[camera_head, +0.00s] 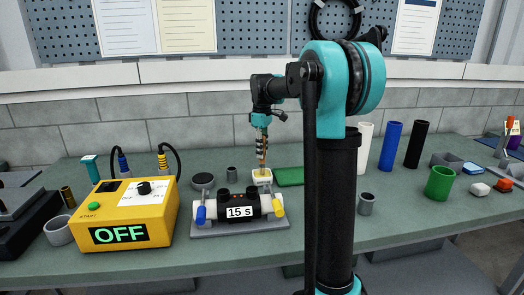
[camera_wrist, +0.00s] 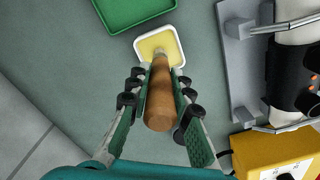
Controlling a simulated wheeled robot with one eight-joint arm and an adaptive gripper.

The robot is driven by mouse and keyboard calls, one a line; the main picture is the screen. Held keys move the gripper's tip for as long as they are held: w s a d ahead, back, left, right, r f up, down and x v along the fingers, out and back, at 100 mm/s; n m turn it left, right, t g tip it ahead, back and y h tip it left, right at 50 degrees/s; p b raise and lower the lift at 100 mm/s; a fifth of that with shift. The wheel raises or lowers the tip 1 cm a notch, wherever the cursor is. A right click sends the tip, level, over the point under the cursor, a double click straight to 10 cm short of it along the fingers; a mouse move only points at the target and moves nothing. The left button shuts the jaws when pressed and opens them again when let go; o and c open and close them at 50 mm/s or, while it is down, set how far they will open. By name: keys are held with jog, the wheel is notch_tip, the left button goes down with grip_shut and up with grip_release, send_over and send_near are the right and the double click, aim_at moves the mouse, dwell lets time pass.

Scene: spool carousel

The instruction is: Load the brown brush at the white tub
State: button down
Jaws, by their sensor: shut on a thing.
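The brown brush (camera_wrist: 160,105) has a wooden handle, and it also shows in the head view (camera_head: 262,161). My gripper (camera_wrist: 160,84) is shut on its handle; in the head view my gripper (camera_head: 262,139) hangs above the bench with the brush nearly upright, lower end down. The white tub (camera_head: 262,182) stands on the bench right under the brush. In the wrist view the tub (camera_wrist: 181,57) is square with a yellow filling. The brush's far end reaches over or into the tub's opening; its tip is hidden by the handle, so I cannot tell how deep it is.
A green tray (camera_head: 290,176) lies right behind the tub. A yellow control box (camera_head: 130,212) reading OFF is at left. Grey cups, a green cup (camera_head: 440,184) and tall cylinders stand further right.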

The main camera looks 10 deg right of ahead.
jog(key=shift+f, duration=0.5)
dwell(1.2)
jog(key=shift+r, duration=0.1)
jog(key=shift+r, duration=3.45)
